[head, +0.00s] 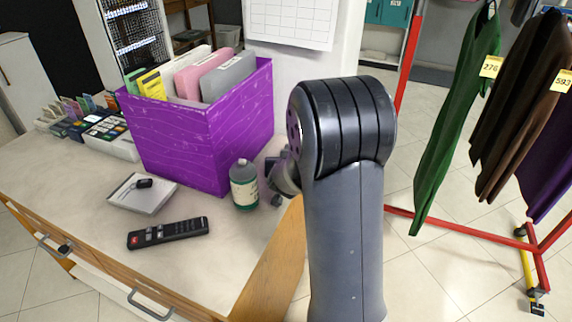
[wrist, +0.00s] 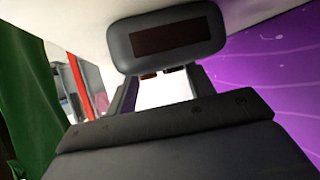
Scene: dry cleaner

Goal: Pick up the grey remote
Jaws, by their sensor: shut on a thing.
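A dark grey, rounded object with a dark reddish window in its end, which looks like the grey remote (wrist: 165,36), is at the top of the wrist view. My gripper (wrist: 163,82) is shut on it, with a finger on each side. In the head view my arm hides the fingers and the held remote; only a part of my wrist shows beside the green bottle. Another remote, black with a red button (head: 168,233), lies flat on the counter, apart from my gripper.
On the counter (head: 75,200) stand a purple box of folders (head: 200,150), a green bottle (head: 243,186) close to my wrist, and a white tray (head: 142,193) with a small black item. A red rack with garments (head: 462,100) stands at right.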

